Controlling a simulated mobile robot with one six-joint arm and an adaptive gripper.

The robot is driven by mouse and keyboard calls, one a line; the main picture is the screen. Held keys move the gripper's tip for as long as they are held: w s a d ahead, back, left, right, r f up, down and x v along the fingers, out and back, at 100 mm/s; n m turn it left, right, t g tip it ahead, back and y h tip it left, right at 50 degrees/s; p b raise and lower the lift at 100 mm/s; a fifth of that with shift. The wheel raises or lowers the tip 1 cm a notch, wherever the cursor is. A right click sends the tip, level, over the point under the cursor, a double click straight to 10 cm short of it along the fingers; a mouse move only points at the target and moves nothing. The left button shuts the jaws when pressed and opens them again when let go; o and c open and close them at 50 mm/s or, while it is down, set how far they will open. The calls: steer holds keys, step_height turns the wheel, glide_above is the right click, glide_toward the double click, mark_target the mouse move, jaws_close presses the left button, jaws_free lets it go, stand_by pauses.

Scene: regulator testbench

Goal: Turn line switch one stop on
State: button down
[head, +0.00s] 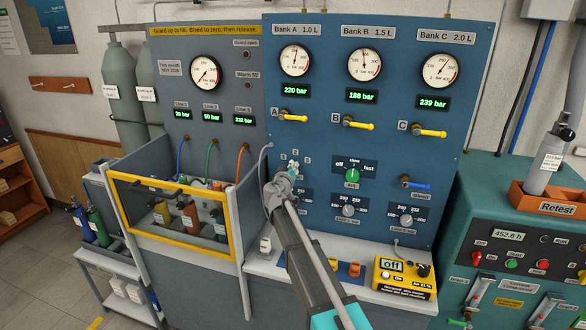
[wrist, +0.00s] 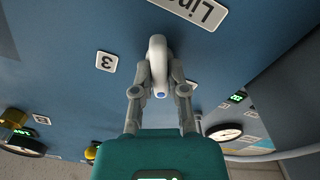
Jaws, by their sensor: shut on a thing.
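The line switch is a pale grey, elongated handle (wrist: 157,62) on the blue panel; in the head view (head: 294,166) it is mostly hidden by my gripper. Labels 1, 2 and 3 sit around it in the head view. My gripper (wrist: 159,88) is shut on the handle, one finger on each side. In the wrist view, the scene is upside down; the 3 label (wrist: 106,62) is left of the handle. A blue dot marks the handle's lower end there, facing my palm. I cannot tell for sure which label it points at.
Right of the switch is a green selector knob (head: 352,175), with grey regulator knobs (head: 348,211) below. The yellow-framed guard box (head: 170,250) stands to the left. A yellow control box (head: 405,278) lies on the bench at right.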

steer(key=n, duration=0.6)
steer(key=shift+a+f+n, duration=0.1)
steer(key=shift+a+n, duration=0.05)
steer(key=shift+n, duration=0.15)
stand_by(0.3)
steer(key=c, duration=0.7)
jaws_free()
steer(key=shift+o, duration=0.2)
steer(key=shift+s, duration=0.1)
steer(key=v, duration=1.1)
steer(key=shift+s+a, duration=0.2)
steer(key=shift+s, duration=0.15)
steer(key=shift+d, duration=0.15)
